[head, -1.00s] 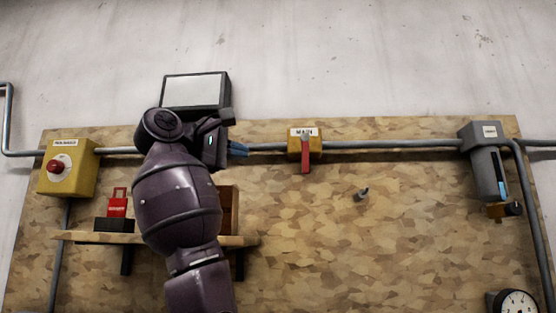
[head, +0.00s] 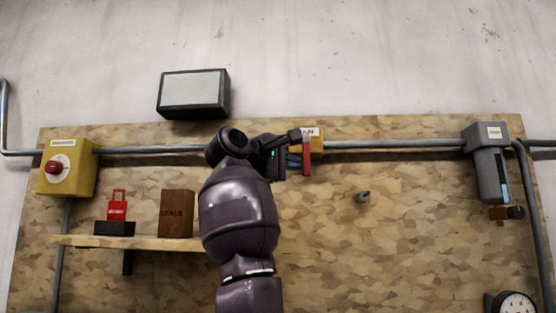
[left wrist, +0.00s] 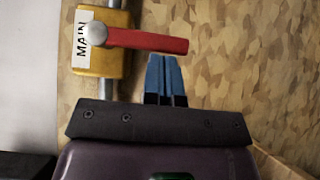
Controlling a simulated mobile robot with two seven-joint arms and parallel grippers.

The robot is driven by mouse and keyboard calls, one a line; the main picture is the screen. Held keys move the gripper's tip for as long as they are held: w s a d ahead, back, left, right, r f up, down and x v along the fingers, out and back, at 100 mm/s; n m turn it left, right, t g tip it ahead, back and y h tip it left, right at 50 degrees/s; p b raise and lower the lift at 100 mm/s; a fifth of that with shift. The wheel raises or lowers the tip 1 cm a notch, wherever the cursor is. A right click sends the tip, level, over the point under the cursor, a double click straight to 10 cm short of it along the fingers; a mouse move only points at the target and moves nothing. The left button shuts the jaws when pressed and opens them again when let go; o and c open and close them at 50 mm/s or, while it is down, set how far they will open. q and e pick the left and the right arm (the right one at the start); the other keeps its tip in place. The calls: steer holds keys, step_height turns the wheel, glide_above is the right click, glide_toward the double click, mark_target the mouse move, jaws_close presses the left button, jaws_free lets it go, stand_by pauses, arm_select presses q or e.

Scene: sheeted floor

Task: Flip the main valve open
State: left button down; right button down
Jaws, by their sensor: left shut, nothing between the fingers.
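The main valve is a yellow block (head: 317,144) on the horizontal pipe, with a MAIN label and a red lever (head: 306,157) hanging straight down in the head view. In the left wrist view the yellow block (left wrist: 97,60) and the red lever (left wrist: 150,41) show large. My left gripper (head: 294,161) has its blue fingers shut and empty, just left of the lever in the head view. In the left wrist view the fingertips (left wrist: 165,60) lie close beside the lever near its free end; I cannot tell whether they touch. My right gripper is not in view.
A yellow box with a red knob (head: 53,167) is at the left. A shelf (head: 150,243) holds a red lock (head: 117,208) and a SEALS box (head: 176,214). A peg (head: 363,197), grey unit (head: 489,175) and gauge (head: 513,304) are at the right.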

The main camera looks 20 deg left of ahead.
arm_select(q)
steer(key=shift+w+d+f, duration=0.1)
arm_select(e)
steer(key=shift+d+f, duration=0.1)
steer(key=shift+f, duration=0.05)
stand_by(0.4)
arm_select(q)
steer(key=shift+d+n, duration=0.2)
steer(key=shift+n, duration=0.1)
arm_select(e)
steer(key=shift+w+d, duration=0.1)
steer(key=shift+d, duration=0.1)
